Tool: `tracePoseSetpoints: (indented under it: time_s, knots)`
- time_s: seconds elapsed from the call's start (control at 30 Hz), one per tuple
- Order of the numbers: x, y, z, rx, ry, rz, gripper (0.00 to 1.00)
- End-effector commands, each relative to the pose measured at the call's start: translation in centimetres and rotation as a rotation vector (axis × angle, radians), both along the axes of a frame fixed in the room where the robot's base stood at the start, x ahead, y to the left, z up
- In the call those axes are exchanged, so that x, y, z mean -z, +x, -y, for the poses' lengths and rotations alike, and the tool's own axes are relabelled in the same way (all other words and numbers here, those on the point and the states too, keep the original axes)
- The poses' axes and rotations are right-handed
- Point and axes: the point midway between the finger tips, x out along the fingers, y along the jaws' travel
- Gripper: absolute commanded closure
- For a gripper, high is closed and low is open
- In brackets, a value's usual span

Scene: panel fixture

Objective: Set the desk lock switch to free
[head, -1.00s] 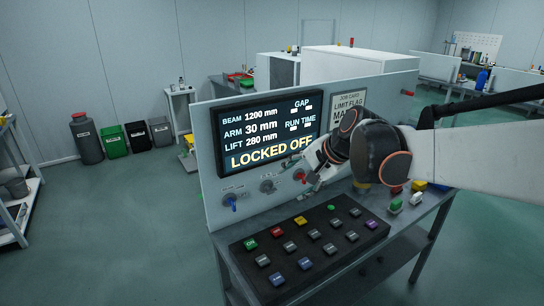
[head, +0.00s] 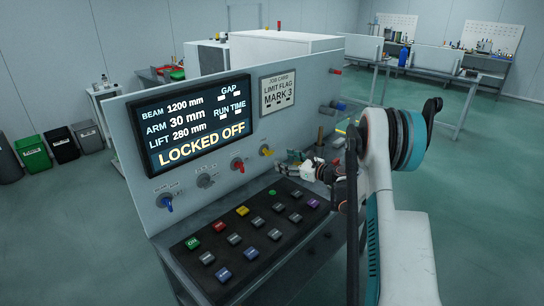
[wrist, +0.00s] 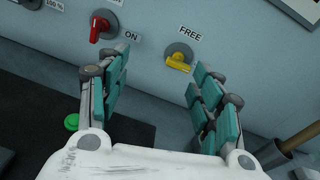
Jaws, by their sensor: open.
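The desk lock switch is a yellow lever on a round grey mount (wrist: 179,62) with the label FREE at its upper right. Its lever does not point at that label; it lies low on the mount. The switch also shows in the head view (head: 266,151), right of the red switch on the upright panel. The display (head: 197,122) reads LOCKED OFF. My gripper (wrist: 160,78) is open and empty, with its teal-padded fingers on either side of the yellow switch in the wrist view, apart from it. In the head view my gripper (head: 302,170) is low and right of the switch.
A red switch (wrist: 100,26) labelled ON sits left of the yellow one. Grey (head: 205,180) and blue (head: 167,202) switches sit further left. A button box (head: 240,235) lies on the desk below. An upright handle in a dark holder (wrist: 285,150) stands close right of my gripper.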

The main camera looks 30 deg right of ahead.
Motion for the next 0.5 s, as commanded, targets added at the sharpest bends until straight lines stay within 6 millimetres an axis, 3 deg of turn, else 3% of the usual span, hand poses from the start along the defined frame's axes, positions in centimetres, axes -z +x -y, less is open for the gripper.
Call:
tracePoseSetpoints:
  time_s: [0.1, 0.2, 0.37, 0.5]
  knots:
    - [2.3, -0.4, 2.6, 0.039, 0.109, 0.017, 0.4]
    - [3.3, -0.8, 3.9, 0.057, 0.166, 0.028, 0.4]
    - [3.9, -0.5, 4.3, 0.066, 0.201, 0.034, 0.4]
    - [3.9, 1.1, 3.6, 0.064, 0.201, 0.034, 0.4]
